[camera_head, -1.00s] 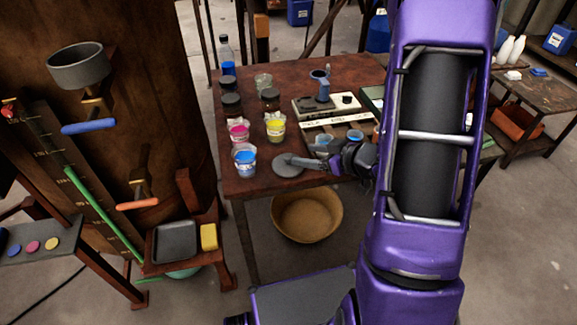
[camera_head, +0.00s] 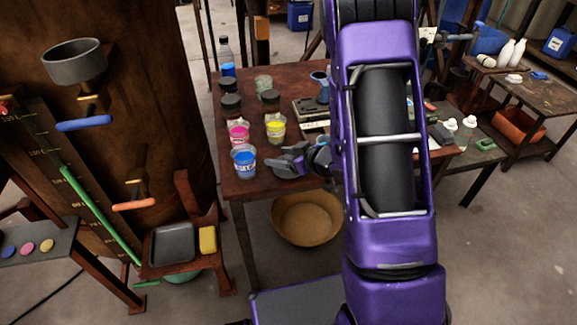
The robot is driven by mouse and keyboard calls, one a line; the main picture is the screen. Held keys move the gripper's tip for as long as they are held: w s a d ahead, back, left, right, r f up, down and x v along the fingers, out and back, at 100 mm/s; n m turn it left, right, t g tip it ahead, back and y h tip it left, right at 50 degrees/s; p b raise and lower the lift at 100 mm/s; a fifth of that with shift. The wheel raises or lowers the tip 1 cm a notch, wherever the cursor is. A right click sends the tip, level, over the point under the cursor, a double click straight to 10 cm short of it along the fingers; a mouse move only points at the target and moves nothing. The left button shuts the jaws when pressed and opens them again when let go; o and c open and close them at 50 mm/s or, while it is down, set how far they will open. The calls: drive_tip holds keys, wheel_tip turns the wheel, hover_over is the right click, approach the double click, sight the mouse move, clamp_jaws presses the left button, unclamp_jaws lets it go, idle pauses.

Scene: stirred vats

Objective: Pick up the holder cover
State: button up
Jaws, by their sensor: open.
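A flat grey round disc (camera_head: 282,173), which looks like the holder cover, lies near the front edge of the brown table (camera_head: 245,187). My gripper (camera_head: 284,162) is open over the disc, with its fingers pointing left. It hides part of the disc. I cannot tell whether the fingers touch it.
A cup of blue paint (camera_head: 244,161) stands just left of my gripper. Cups of pink paint (camera_head: 239,133) and yellow paint (camera_head: 276,128) and several dark-lidded jars stand behind. A tan basin (camera_head: 307,219) is on the floor below. My arm hides the table's right part.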

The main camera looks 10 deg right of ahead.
drive_tip(key=shift+c, duration=0.2)
clamp_jaws()
